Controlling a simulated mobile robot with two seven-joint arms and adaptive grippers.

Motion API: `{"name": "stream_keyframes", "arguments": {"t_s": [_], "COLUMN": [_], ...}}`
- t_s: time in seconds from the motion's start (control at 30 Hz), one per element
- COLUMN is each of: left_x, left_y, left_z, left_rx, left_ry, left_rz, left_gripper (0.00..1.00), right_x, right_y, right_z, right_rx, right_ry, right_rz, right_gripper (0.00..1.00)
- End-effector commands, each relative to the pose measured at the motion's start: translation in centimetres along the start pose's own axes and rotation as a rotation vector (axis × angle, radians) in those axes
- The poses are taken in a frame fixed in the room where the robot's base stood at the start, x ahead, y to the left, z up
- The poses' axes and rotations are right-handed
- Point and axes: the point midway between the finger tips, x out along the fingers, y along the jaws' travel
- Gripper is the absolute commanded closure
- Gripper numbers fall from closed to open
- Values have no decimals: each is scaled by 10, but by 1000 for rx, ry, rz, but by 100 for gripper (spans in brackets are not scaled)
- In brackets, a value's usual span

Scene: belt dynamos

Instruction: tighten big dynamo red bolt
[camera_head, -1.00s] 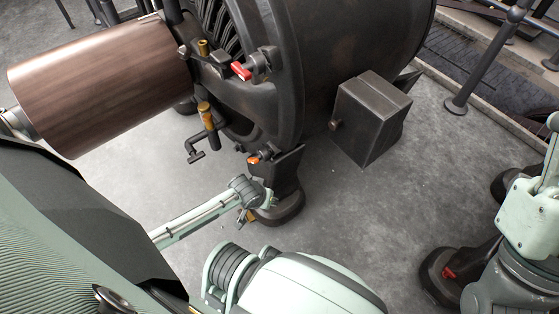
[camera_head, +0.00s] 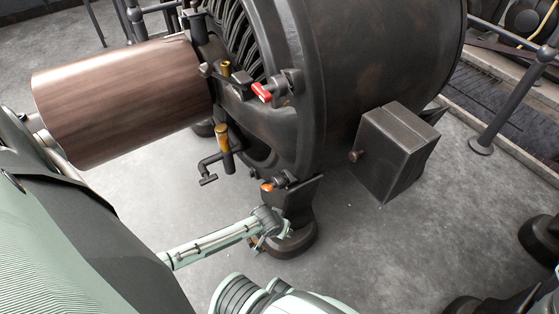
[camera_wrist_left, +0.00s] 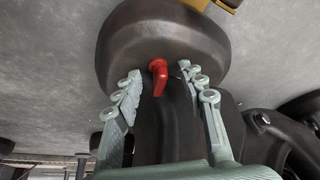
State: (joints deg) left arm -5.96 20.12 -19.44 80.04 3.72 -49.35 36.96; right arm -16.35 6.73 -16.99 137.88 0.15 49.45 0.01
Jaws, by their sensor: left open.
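The big dynamo (camera_head: 385,55) is a large dark metal drum in the head view, standing on a round foot (camera_head: 296,243). My left gripper (camera_head: 277,232) is low beside that foot. In the left wrist view, a red bolt (camera_wrist_left: 158,72) with a flat handle sits on a dark rounded foot (camera_wrist_left: 190,50). My left gripper (camera_wrist_left: 157,88) is open, with one finger on each side of the red bolt, and a gap shows between the bolt and each finger. In the head view the gripper and wrist hide this bolt. My right gripper is not in view.
A brown cylinder (camera_head: 125,100) juts out left. A dark box (camera_head: 392,150) is fixed at the dynamo's right. Railings (camera_head: 515,90) stand at the back right. Grey floor (camera_head: 420,250) is open in front.

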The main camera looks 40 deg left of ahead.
Motion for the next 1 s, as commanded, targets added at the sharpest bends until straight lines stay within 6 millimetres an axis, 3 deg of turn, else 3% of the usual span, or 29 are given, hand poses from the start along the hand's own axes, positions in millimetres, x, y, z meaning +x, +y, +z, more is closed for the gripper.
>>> {"name": "stream_keyframes", "arguments": {"t_s": [0.07,0.37,1.0], "left_x": [0,0,0], "left_y": [0,0,-2], "left_z": [0,0,-2], "left_rx": [0,0,0], "left_ry": [0,0,2], "left_rz": [0,0,-3], "left_gripper": [62,99,100], "right_x": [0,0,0], "right_y": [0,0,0], "right_z": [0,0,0], "right_rx": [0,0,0], "right_ry": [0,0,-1], "right_rz": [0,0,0], "right_gripper": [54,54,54]}}
